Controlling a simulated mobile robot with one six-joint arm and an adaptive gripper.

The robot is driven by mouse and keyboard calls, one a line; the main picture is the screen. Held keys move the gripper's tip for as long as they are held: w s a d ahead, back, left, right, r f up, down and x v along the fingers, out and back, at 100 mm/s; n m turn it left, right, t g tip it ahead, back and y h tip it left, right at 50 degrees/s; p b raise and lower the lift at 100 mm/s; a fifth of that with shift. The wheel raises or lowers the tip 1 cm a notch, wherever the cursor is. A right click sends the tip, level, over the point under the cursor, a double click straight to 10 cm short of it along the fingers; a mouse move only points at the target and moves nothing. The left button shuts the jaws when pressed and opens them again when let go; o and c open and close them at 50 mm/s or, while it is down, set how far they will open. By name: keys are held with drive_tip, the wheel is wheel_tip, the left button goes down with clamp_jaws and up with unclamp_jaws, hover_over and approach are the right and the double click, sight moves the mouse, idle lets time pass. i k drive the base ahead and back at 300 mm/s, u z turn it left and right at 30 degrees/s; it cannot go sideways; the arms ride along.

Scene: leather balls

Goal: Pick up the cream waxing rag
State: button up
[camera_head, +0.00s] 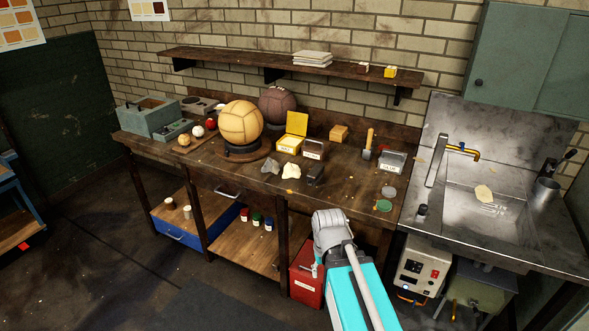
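A crumpled cream rag (291,171) lies on the wooden workbench (340,180), towards its front edge. A darker grey-brown crumpled cloth (270,166) lies just left of it. Another flat, pale cream piece (484,193) lies in the metal sink at the right; I cannot tell whether it is a cloth or a sponge. My turquoise and grey arm rises in front of the bench, lower right of the rag and apart from it. I cannot make out my gripper's fingers, and nothing held shows.
A tan ball (240,122) sits on a dark round stand behind the rags. A yellow open box (290,140), a labelled metal box (314,149) and a dark block (315,175) stand near the rags. A red bin (306,275) stands below the bench, beside my arm.

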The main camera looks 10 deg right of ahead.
sight(290, 171)
drive_tip(key=z, duration=0.05)
drive_tip(key=i, duration=0.95)
drive_tip(key=u, duration=0.1)
